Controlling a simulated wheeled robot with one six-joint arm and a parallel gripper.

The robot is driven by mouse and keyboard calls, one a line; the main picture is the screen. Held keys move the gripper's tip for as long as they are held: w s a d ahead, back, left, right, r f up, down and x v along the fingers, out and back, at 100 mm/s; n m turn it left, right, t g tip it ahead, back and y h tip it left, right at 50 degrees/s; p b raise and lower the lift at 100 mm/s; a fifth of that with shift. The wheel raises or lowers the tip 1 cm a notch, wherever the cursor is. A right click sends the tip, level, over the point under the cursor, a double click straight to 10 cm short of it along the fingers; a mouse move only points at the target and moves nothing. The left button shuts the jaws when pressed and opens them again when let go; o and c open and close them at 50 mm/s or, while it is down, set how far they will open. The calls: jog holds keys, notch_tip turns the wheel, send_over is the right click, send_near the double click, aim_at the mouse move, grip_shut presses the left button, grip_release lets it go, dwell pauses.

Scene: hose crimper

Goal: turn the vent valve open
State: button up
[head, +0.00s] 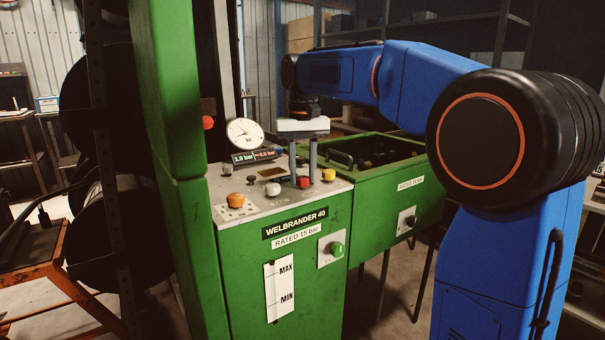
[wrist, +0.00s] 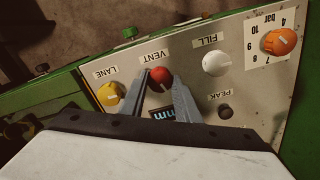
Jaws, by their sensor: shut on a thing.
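The vent valve is a red round knob (wrist: 160,77) under the VENT label on the grey panel top, and it also shows in the head view (head: 303,182). My gripper (wrist: 162,84) points down at the panel, with one grey finger on each side of the red knob, shut on it. In the head view my gripper (head: 303,175) stands over the panel with its fingertips at the knob. The fingers cover part of the knob's sides, and I cannot tell which way it is turned.
Close by are the yellow LANE knob (wrist: 111,95), white FILL knob (wrist: 216,64), dark PEAK button (wrist: 226,111) and orange bar dial (wrist: 279,41). A round gauge (head: 245,133) stands behind a small display (head: 255,155). A green post (head: 170,110) rises at the left.

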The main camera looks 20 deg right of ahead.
aim_at(303, 178)
jog(key=shift+m, duration=1.8)
jog(key=o, duration=1)
jog(key=shift+o, duration=0.2)
jog(key=shift+r, duration=0.15)
notch_tip(303, 178, up, 17)
jog(key=shift+s, duration=0.1)
